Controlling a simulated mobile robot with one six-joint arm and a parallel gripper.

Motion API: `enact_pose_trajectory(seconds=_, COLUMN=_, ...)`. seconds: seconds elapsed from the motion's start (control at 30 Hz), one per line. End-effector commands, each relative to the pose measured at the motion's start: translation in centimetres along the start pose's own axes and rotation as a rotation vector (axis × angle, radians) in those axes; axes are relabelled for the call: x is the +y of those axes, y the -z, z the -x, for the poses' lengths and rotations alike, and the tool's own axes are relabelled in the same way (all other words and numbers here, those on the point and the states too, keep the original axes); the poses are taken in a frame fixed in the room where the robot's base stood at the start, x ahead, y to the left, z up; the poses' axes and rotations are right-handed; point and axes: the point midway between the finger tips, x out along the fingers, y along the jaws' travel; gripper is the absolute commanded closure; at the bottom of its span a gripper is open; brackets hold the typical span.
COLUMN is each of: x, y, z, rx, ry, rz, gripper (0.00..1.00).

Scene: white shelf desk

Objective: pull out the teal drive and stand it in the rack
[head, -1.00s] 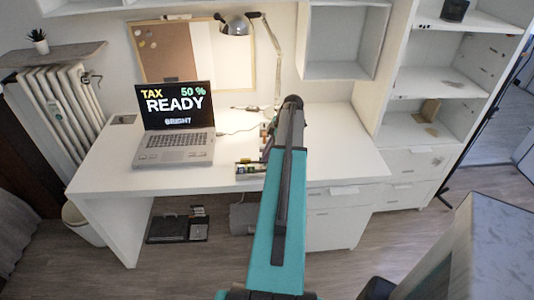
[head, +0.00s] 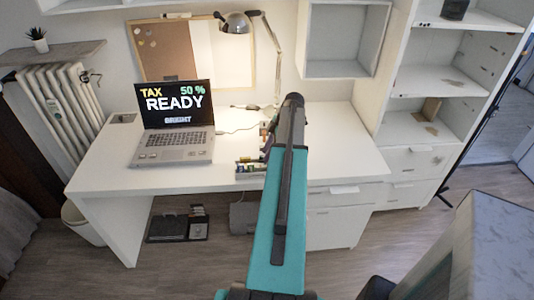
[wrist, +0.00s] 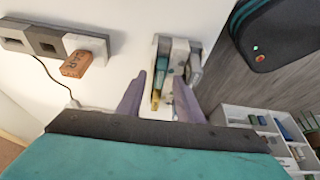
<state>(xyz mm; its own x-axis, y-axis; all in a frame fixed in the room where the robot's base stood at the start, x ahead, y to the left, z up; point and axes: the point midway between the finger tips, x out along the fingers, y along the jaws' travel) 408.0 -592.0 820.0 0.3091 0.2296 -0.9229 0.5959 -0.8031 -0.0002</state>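In the wrist view, a small whitish-grey rack (wrist: 181,44) stands near the edge of the white desk. A narrow teal piece, which looks like the teal drive (wrist: 164,74), is upright in or at it, with a gold-yellow end below. My gripper's (wrist: 160,77) two purple-grey fingers are spread, one on each side of this teal piece, with a visible gap on the left. Contact on the right is unclear. In the head view, my teal arm hides most of the gripper, and the rack (head: 250,166) shows only small beside it.
A grey socket strip (wrist: 45,42) with a brown labelled drive (wrist: 76,64) plugged in lies left in the wrist view. An open laptop (head: 175,120) stands on the desk (head: 120,160). A lamp (head: 236,22) stands behind. The desk's right side is clear.

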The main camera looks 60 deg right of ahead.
Motion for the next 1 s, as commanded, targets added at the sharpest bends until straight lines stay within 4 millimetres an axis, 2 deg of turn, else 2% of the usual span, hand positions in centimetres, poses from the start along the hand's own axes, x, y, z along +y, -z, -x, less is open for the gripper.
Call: enact_pose_trajectory(seconds=1.0, x=0.1, y=0.0, z=11.9, rx=0.0, ry=-0.002, rz=0.0, gripper=0.67)
